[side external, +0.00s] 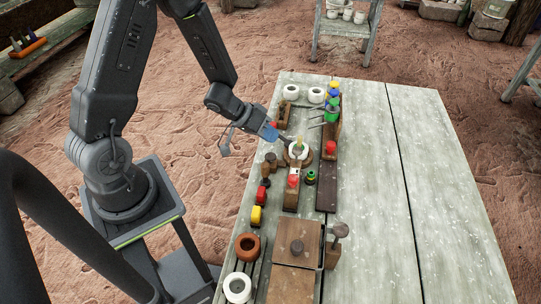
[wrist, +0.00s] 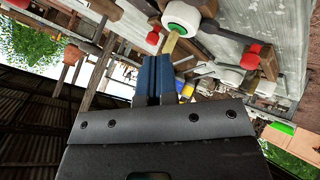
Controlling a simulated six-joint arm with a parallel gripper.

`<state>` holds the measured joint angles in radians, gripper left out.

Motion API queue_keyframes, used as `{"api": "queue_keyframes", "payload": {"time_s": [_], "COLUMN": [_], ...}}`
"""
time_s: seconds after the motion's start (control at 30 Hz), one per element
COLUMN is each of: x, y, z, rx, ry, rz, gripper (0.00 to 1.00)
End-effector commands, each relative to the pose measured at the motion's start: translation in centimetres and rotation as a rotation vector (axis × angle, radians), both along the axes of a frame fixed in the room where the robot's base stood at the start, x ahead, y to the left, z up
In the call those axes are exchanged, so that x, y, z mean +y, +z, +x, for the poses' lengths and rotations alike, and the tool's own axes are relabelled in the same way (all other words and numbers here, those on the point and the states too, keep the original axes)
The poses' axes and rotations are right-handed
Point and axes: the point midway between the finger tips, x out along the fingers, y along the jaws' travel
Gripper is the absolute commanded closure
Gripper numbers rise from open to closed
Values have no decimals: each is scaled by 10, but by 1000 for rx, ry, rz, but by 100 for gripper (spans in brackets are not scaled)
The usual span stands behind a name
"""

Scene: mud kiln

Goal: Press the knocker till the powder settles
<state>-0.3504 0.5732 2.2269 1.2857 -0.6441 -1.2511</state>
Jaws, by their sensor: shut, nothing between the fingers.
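My gripper (side external: 287,139) is shut and empty, with blue fingers angled down toward the workbench. In the side view its tips are close beside a white round piece (side external: 297,151) on a brown wooden base; a yellow-green upright part stands in it. The wrist view shows the shut fingers (wrist: 155,62) pointing at a white piece with a green centre (wrist: 183,14) and a tan stick. I cannot tell whether they touch. A red-topped wooden block (side external: 292,181) stands nearer the camera, and another red knob (side external: 330,147) is to the right. Which part is the knocker is unclear, and no powder is discernible.
The grey plank table (side external: 400,180) is clear on its right side. A flat wooden box (side external: 298,252), a brown ring (side external: 248,246) and a white ring (side external: 237,287) lie at the near end. Several coloured knobs (side external: 333,94) line the far end.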

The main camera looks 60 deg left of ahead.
Motion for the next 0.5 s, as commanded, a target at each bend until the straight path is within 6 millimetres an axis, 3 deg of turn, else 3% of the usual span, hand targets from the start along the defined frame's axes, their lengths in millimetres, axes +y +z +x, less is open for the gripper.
{"api": "queue_keyframes", "payload": {"time_s": [0.2,0.5], "x": [0,0], "y": [-27,-40], "z": [0,0], "rx": [3,0], "ry": [0,0], "rz": [-1,0], "gripper": [100,100]}}
